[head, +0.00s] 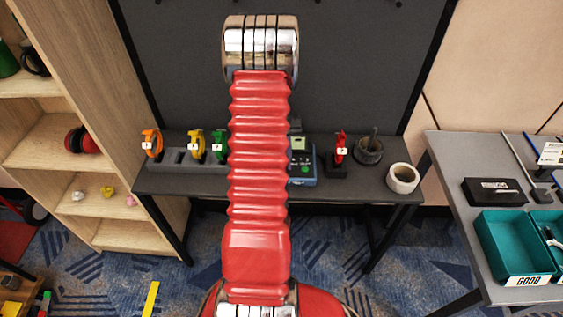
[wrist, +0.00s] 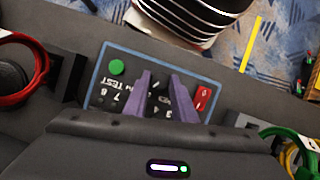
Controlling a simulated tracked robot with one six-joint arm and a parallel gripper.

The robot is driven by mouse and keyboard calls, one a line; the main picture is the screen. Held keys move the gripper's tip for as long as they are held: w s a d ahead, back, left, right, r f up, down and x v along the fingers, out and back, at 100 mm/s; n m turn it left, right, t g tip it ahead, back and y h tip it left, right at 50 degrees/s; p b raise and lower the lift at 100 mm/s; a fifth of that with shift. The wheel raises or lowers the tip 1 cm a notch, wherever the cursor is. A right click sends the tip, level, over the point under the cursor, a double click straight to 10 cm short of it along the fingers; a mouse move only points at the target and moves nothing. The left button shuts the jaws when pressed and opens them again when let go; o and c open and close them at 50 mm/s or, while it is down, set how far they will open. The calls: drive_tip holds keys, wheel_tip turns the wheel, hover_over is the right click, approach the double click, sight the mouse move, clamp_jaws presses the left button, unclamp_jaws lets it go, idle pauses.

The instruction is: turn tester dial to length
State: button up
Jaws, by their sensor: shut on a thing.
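The tester (wrist: 104,88) is a dark panel with a blue rim, a green button (wrist: 117,67), a red switch (wrist: 203,97), and white numbers and TEST lettering. In the head view the tester (head: 303,172) shows only its right part; my arm hides the rest. My gripper (wrist: 160,80) has two purple fingers over the middle of the panel, closed on the small dark dial (wrist: 160,86) between them. The fingers cover much of the dial, so I cannot tell which mark it points to. The head view hides my gripper behind my arm.
Orange (head: 152,143), yellow (head: 196,144) and green (head: 219,146) cable coils stand in a rack left of the tester. A teal bin (head: 513,246) sits on the side table.

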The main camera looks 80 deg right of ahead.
drive_tip(key=shift+s+f+m, duration=0.1)
drive_tip(key=shift+s+m, duration=0.1)
drive_tip(key=shift+m, duration=0.1)
drive_tip(key=o, duration=1)
drive_tip(key=shift+w, duration=0.1)
drive_tip(key=shift+r, duration=0.2)
drive_tip(key=v, duration=1.3)
drive_tip(key=shift+d+r, duration=0.15)
drive_tip(key=shift+r, duration=0.1)
drive_tip(key=shift+d, duration=0.1)
